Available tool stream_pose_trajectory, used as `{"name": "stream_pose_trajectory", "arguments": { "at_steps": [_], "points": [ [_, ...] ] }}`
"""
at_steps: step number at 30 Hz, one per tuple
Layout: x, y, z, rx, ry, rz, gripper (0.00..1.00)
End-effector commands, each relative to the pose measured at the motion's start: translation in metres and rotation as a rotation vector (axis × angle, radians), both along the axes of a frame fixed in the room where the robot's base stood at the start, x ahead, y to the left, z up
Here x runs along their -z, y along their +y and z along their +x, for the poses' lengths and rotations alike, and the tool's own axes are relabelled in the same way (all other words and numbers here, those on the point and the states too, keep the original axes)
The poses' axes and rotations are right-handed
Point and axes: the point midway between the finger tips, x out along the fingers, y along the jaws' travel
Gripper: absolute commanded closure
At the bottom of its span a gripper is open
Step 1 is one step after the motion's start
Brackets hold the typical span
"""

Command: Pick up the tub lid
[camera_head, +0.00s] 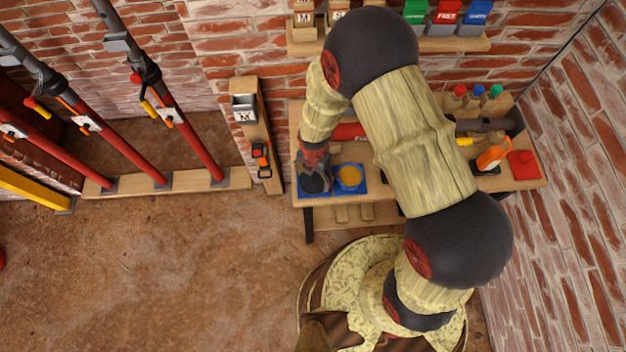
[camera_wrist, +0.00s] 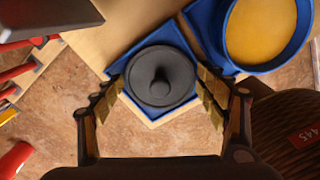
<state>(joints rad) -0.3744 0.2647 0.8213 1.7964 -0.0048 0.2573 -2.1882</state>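The tub lid (camera_wrist: 160,76) is a dark grey disc with a round knob at its middle. It lies on a blue mat (camera_wrist: 186,38) near the bench's front edge. The blue tub (camera_wrist: 230,62), with yellow contents, stands beside it at the upper right; it also shows in the head view (camera_head: 350,188). My gripper (camera_wrist: 160,92) is open above the lid, one finger on each side of it in the wrist view. Gaps show between the fingertips and the lid's rim. In the head view my gripper (camera_head: 314,170) hangs over the lid and partly hides it.
The wooden bench (camera_head: 301,130) stands against the brick wall. My arm covers its middle. An orange-handled tool (camera_head: 494,153) and a red object (camera_head: 523,164) lie on its right. Red props (camera_head: 190,140) stand at the left. The floor in front is clear.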

Motion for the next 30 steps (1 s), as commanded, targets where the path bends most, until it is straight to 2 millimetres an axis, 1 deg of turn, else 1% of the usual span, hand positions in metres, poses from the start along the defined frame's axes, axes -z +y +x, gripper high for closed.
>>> {"name": "stream_pose_trajectory", "arguments": {
  "at_steps": [2,10,16,29,30],
  "points": [
    [0.0000,0.0000,0.0000,0.000,0.000,0.000,0.33],
    [0.0003,0.0000,-0.0001,0.000,0.000,0.000,0.49],
    [0.0009,0.0000,-0.0005,0.000,0.000,0.000,0.53],
    [0.0009,-0.0001,-0.0011,0.000,0.001,0.000,0.54],
    [-0.0004,0.0000,-0.0011,0.000,0.001,0.000,0.57]
  ]
}}
